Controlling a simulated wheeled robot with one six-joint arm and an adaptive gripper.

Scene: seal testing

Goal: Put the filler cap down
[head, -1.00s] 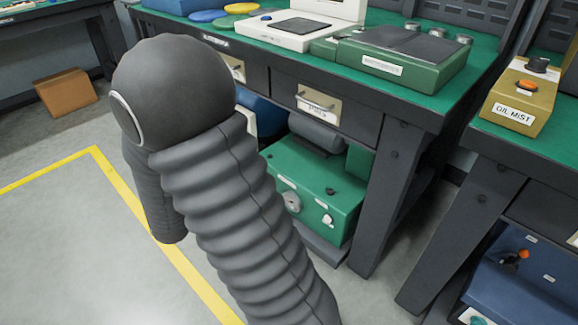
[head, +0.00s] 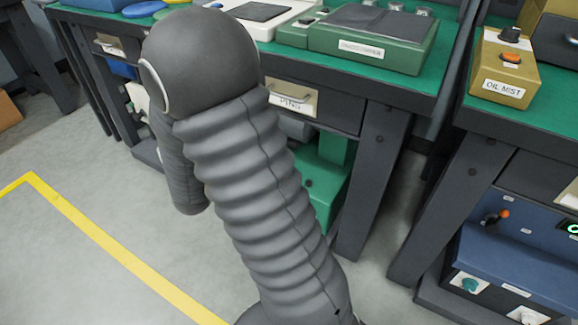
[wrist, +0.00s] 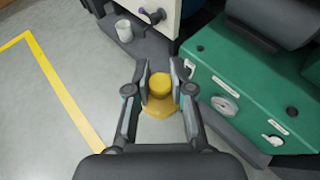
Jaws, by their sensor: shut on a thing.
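In the wrist view a yellow filler cap (wrist: 160,88) sits between the fingers of my gripper (wrist: 160,82). The cap has a round top and a wider yellow base. My gripper is shut on it. Grey floor and the dark lower shelf lie behind the cap in this view. In the head view my own arm fills the middle, and neither the gripper nor the cap shows.
In the head view the green-topped bench (head: 290,55) and the oil mist box (head: 505,68) stand ahead. Open floor (head: 70,270) lies left.

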